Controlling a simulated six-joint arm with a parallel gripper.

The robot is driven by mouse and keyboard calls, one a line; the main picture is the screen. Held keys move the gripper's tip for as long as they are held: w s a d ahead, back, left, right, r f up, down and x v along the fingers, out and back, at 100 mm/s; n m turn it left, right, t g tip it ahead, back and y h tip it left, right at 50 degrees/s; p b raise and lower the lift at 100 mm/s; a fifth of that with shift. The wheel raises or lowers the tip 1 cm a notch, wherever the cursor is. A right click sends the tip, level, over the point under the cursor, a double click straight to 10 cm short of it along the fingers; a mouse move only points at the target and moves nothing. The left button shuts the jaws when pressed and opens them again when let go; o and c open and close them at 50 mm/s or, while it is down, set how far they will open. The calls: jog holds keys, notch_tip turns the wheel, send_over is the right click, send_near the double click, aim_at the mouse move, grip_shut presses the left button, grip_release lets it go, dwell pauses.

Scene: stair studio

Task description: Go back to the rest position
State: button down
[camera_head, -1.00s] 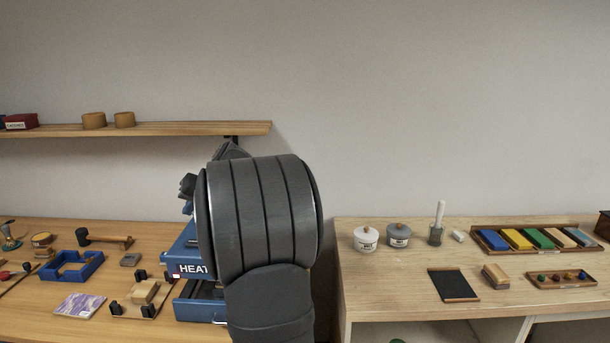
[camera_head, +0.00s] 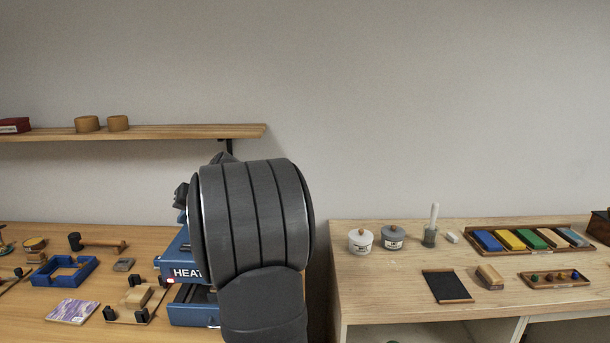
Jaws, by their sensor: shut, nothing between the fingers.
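My arm fills the middle of the head view, a large dark grey ribbed joint in front of the blue heat press. My gripper is hidden behind or outside this joint, so its fingers do not show. The blue heat press (camera_head: 192,314) with the letters "HEAT" stands on the left bench, partly covered by my arm.
The left bench (camera_head: 30,315) holds a blue square frame (camera_head: 65,271), a mallet (camera_head: 98,243), a wooden jig (camera_head: 137,299) and a purple booklet (camera_head: 73,311). The right bench (camera_head: 375,290) holds two lidded pots, a colour tray (camera_head: 525,240) and a black slate (camera_head: 447,286). A shelf (camera_head: 190,131) hangs above.

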jog(key=shift+s+f, duration=0.1)
jog(key=shift+f, duration=0.65)
jog(key=shift+w, duration=0.2)
notch_tip(320, 180, up, 5)
jog(key=f, duration=0.2)
jog(key=s+a+f, duration=0.1)
jog(key=f, duration=0.1)
jog(key=a+f, duration=0.1)
jog(key=f, duration=0.1)
jog(key=shift+s+a+f, duration=0.15)
jog(key=shift+s+a, duration=0.1)
jog(key=shift+s, duration=0.1)
notch_tip(320, 180, up, 8)
